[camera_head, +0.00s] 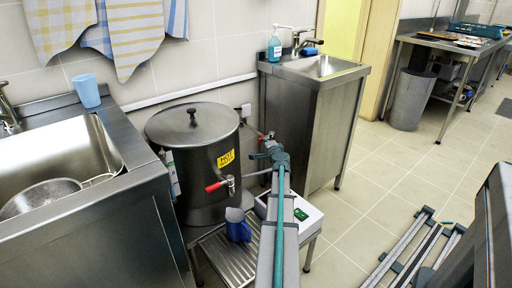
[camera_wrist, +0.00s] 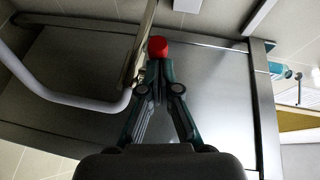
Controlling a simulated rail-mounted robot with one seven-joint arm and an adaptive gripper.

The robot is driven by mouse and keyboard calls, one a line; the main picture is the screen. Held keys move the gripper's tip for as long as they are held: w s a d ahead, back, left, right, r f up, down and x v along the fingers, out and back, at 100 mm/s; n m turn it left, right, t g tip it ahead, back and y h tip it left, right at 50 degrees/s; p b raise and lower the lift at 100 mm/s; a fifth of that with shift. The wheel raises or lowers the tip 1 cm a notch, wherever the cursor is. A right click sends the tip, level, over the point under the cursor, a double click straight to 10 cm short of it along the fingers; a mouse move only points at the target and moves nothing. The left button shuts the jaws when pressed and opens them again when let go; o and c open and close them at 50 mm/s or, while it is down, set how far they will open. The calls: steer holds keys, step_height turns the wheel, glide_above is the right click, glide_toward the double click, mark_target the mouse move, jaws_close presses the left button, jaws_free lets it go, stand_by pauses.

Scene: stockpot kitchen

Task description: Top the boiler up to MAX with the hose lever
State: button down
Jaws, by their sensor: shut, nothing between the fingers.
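The boiler (camera_head: 190,150), a dark steel pot with its lid on and a yellow HOT label, stands on a low steel stand in the head view. A red-handled tap (camera_head: 216,186) sticks out of its front. Its water level and any MAX mark are not visible. My gripper (camera_head: 271,148) is to the right of the boiler, near a small red lever end (camera_head: 271,134). In the wrist view my gripper (camera_wrist: 157,68) is shut and empty. The red lever end (camera_wrist: 158,47) shows right at its fingertips; I cannot tell if they touch. A grey hose (camera_wrist: 90,107) curves at left.
A blue mug (camera_head: 238,226) stands below the tap, beside a white box (camera_head: 303,218) with a green panel. A steel sink counter (camera_head: 130,215) is at left, with a light-blue cup (camera_head: 87,90). A hand-wash cabinet (camera_head: 305,125) stands close behind my gripper.

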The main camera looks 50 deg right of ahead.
steer(key=shift+w+b, duration=0.4)
steer(key=shift+w, duration=0.15)
steer(key=shift+w+a, duration=0.1)
steer(key=shift+a, duration=0.1)
